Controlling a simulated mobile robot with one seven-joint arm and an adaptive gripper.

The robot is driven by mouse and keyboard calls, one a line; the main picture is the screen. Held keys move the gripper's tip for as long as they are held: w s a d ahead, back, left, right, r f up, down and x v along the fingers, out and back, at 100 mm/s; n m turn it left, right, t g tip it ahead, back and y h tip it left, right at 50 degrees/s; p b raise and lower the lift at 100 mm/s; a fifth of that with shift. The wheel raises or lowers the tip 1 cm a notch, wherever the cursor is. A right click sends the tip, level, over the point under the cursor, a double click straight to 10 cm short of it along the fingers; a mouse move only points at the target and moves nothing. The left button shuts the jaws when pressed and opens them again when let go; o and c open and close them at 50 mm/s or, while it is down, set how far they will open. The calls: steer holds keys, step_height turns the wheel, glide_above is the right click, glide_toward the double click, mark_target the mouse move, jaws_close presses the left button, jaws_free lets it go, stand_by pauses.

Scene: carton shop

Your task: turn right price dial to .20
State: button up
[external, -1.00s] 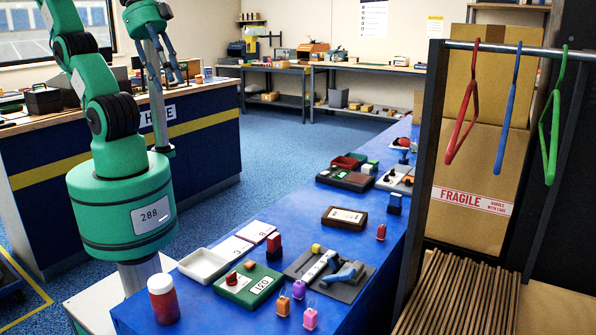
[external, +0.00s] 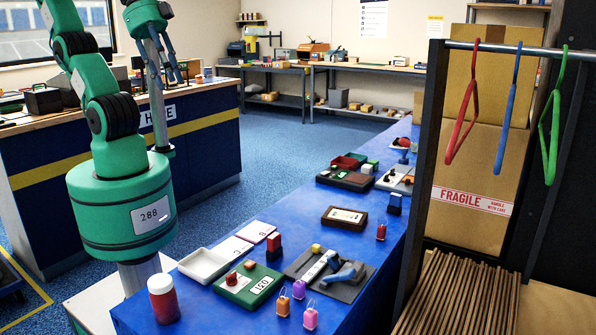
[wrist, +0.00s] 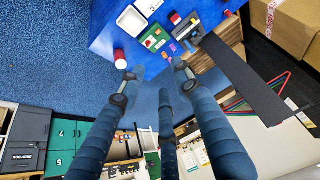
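A green box (external: 248,285) with two red knobs on top and a white number panel stands on the near part of the blue table. The left red knob (external: 231,278) and right red knob (external: 250,265) sit along its back edge. The panel's digits are small and turned, so I cannot read them surely. The green box also shows in the wrist view (wrist: 154,38), small and far off. My gripper (external: 169,80) is raised well away from the box, touching nothing. In the wrist view its blue fingers (wrist: 155,85) are spread apart and empty.
On the blue table (external: 225,313), a white tray (external: 204,265), a red jar with white lid (external: 164,299), a red-and-black block (external: 274,246) and a grey plate with a blue handle (external: 345,273) surround the box. Small coloured tags stand in front. A rack with hangers is at right.

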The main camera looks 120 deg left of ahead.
steer(key=w+a+r+n+g+p, duration=0.1)
steer(key=w+a+r+n, duration=0.2)
steer(key=w, duration=0.4)
steer(key=w+a+r+y+p, duration=0.1)
steer(key=w+a+r, duration=0.1)
steer(key=w+a, duration=0.35)
steer(key=w+a+r+n+g+p, duration=0.1)
steer(key=w+a+r+n, duration=0.2)
steer(key=w, duration=0.5)
steer(key=w+a+f+n+g+p, duration=0.1)
steer(key=w+a+f+n, duration=0.15)
steer(key=w+a, duration=0.55)
steer(key=w+a+f+n+p, duration=0.15)
steer(key=w+a+f, duration=0.25)
steer(key=a, duration=0.7)
steer(key=w+a+f+n+g+p, duration=0.1)
steer(key=w+a+f+n+p, duration=0.15)
steer(key=w+a, duration=0.55)
steer(key=s+a+f+n+p, duration=0.1)
steer(key=s+a+f+n, duration=0.1)
steer(key=a+f, duration=1.2)
steer(key=s+a+f+n+g+h+p, duration=0.1)
steer(key=s+a+f+n, duration=0.2)
steer(key=a+f, duration=1.1)
steer(key=a, duration=0.4)
steer(key=shift+s+a+g+p, duration=0.15)
steer(key=shift+s+g+p, duration=0.1)
steer(key=shift+g+p, duration=0.1)
steer(key=shift+f+n, duration=0.15)
steer(key=shift+n, duration=0.1)
